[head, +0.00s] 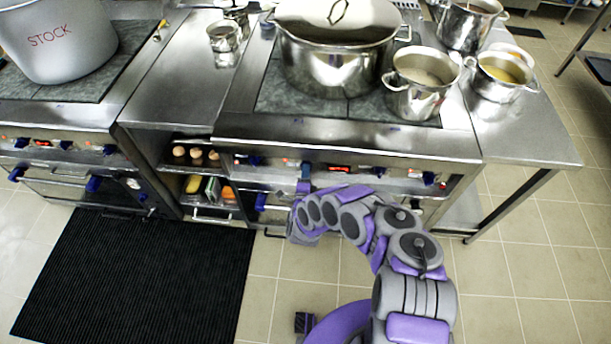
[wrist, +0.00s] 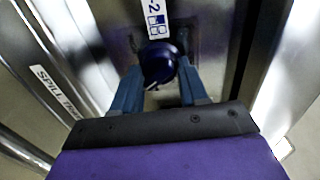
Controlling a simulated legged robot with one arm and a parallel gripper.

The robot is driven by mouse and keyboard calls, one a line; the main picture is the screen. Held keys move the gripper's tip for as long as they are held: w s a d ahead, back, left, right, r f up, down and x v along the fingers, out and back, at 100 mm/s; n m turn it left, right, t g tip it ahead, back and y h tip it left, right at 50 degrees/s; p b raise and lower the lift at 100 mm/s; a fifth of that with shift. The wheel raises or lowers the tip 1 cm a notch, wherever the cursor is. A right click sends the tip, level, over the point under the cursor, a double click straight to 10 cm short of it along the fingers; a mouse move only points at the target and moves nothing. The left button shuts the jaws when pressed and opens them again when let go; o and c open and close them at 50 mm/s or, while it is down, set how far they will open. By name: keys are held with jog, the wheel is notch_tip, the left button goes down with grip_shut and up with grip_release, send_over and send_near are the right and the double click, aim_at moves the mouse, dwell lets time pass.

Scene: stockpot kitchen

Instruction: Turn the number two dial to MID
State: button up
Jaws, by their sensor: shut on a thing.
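The number two dial (wrist: 163,58) is a dark blue round knob with a white mark near its lower left edge in the wrist view. A white label (wrist: 155,18) with a "2" and a small blue grid of squares sits just above it. My gripper (wrist: 160,78) has its two blue fingers on either side of the dial, shut on it. In the head view my gripper (head: 304,188) reaches the front panel of the right stove, and the dial there is hidden by it. I cannot read any MID marking.
A large lidded pot (head: 338,68) and smaller pots stand on the right stove. More blue knobs (head: 428,178) line its panel. A "SPILL" label (wrist: 57,92) is on the left in the wrist view. A black mat (head: 135,275) lies on the floor, with open tiles to the right.

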jog(key=shift+d+f+m+b, duration=0.15)
jog(key=shift+m+b, duration=0.1)
jog(key=shift+m, duration=0.55)
jog(key=shift+f+m+b, duration=0.1)
jog(key=shift+m+b, duration=0.15)
jog(key=shift+m, duration=0.55)
jog(key=shift+s+f, duration=0.1)
jog(key=o, duration=1)
jog(key=shift+o, duration=0.2)
jog(key=s+r+p, duration=0.1)
jog(key=s, duration=1.6)
jog(key=shift+r, duration=0.15)
jog(key=shift+s, duration=0.1)
